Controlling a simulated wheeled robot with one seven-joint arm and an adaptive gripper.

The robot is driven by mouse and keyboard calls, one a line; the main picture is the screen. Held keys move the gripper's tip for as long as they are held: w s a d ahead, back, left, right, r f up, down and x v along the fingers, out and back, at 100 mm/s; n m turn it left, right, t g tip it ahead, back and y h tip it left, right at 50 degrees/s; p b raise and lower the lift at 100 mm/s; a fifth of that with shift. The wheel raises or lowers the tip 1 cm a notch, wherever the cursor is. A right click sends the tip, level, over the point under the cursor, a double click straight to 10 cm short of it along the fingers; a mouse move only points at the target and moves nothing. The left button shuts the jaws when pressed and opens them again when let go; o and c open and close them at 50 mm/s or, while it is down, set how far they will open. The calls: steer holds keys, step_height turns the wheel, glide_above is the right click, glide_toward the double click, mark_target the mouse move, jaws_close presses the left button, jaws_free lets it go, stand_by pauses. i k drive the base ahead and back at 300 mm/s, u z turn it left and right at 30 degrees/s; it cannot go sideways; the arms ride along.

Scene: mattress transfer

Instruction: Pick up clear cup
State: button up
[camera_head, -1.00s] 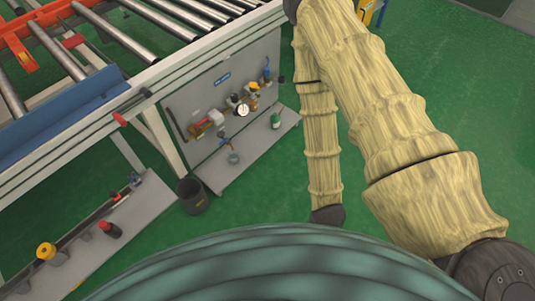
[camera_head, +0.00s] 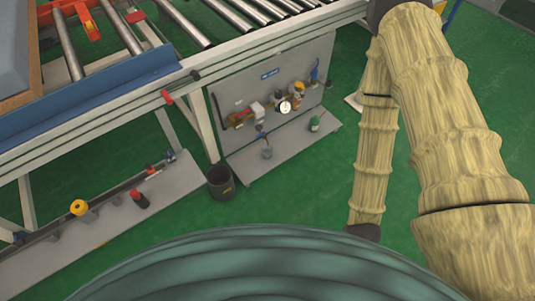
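A small, greyish, see-through cup (camera_head: 266,152), which looks like the clear cup, is on the low grey shelf (camera_head: 236,170) below the panel. It is small in the picture, and I cannot tell its exact shape. My arm, in a yellowish sleeve, runs down the right side of the picture. Its thinner part ends in a dark joint behind my own green body. My gripper is hidden there, and no fingers show. The visible end of the arm is to the right of the cup and well apart from it.
A grey panel (camera_head: 231,94) with gauges and fittings stands behind the shelf. A green bottle (camera_head: 315,124) is on the shelf's right part. A black bin (camera_head: 220,181) stands on the floor at left. A roller conveyor (camera_head: 110,100) fills the upper left. Green floor is clear in the middle.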

mark_target(266, 152)
steer(key=z, duration=1.9)
steer(key=i, duration=1.95)
steer(key=u, duration=3.1)
